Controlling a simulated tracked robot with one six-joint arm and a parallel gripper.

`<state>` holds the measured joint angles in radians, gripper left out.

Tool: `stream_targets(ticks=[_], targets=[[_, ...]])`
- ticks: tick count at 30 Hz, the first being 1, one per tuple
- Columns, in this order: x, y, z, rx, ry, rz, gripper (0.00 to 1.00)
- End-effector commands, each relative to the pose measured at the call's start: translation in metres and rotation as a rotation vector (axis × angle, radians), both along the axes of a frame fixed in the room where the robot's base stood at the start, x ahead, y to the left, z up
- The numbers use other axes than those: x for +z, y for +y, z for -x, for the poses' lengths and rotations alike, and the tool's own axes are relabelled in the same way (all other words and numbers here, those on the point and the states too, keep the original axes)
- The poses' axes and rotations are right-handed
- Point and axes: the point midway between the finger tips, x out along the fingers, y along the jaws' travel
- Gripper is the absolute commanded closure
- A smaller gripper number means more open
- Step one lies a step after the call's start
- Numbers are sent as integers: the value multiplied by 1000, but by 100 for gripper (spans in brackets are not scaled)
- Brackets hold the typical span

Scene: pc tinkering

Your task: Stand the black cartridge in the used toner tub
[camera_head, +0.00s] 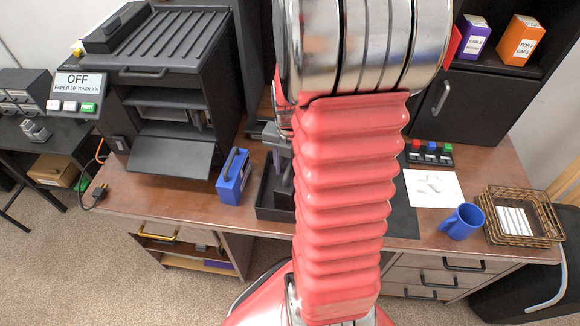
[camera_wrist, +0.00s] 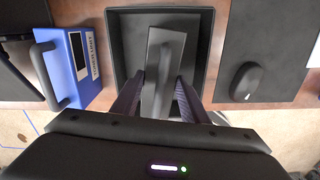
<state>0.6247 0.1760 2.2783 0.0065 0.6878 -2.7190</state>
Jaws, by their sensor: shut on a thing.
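The black cartridge (camera_wrist: 164,65) is a dark block between the two fingers of my gripper (camera_wrist: 158,86) in the wrist view. My gripper is shut on it. The used toner tub (camera_wrist: 119,42) is a black, square, open tub around and below the cartridge in that view. I cannot tell whether the cartridge touches the tub's floor. In the head view the tub (camera_head: 263,204) stands on the desk, its right part hidden behind my red arm. The cartridge is mostly hidden there.
A blue toner unit (camera_head: 233,177) with a handle stands left of the tub. The printer (camera_head: 170,85) is open at the left; its panel (camera_head: 79,84) reads OFF. A black mouse (camera_wrist: 246,82) lies right of the tub. A blue mug (camera_head: 461,222) and wire basket (camera_head: 520,215) are farther right.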

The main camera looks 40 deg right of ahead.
Motion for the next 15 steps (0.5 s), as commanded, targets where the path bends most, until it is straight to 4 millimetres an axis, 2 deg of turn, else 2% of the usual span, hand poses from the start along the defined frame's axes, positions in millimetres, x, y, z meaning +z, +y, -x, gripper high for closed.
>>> stream_targets(ticks=[15], targets=[[-3,1,-1,2,0,0,100]])
